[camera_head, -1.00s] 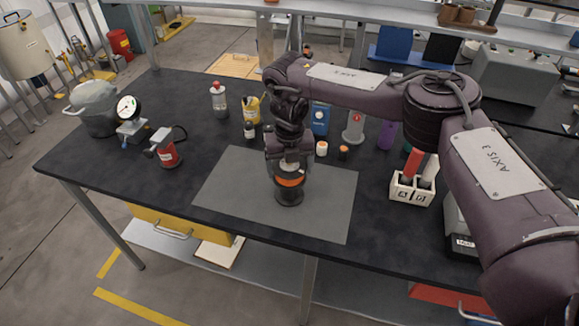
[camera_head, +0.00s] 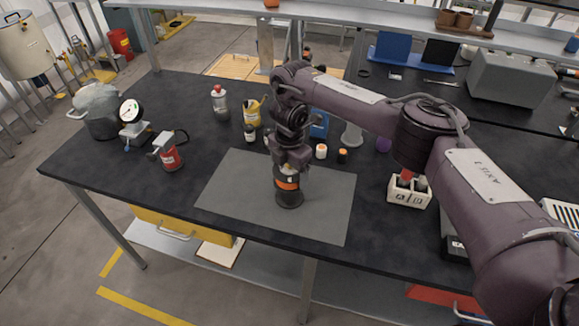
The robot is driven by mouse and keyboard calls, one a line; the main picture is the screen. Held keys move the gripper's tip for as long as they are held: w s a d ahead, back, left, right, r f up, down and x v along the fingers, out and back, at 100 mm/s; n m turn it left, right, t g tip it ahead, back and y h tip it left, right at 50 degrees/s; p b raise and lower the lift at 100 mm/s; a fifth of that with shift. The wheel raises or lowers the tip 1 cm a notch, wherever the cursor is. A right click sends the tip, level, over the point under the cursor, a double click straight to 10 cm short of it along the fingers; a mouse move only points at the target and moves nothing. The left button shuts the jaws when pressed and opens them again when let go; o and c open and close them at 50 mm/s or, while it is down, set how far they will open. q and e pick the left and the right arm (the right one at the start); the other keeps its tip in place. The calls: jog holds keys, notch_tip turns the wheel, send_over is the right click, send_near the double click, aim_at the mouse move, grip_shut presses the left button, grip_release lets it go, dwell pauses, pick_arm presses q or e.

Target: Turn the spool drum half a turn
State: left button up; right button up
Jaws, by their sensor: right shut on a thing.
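The spool drum (camera_head: 289,192) is a dark upright cylinder with an orange band, standing on the grey mat (camera_head: 235,195) in the middle of the table. My right gripper (camera_head: 288,168) points down over it and is shut on its upper part. The arm comes in from the right. The top of the drum and the fingertips are largely hidden by the gripper body. My left gripper is not in the view.
A white two-slot holder (camera_head: 409,192) stands right of the mat. Small orange-capped containers (camera_head: 321,151) stand behind the mat. The mat around the drum is clear.

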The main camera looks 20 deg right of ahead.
jog(key=shift+m+p, duration=0.55)
jog(key=shift+m, duration=1.05)
jog(key=o, duration=0.9)
notch_tip(320, 180, up, 7)
jog(key=shift+f+p, duration=0.1)
jog(key=shift+p, duration=1)
jog(key=shift+r, duration=0.5)
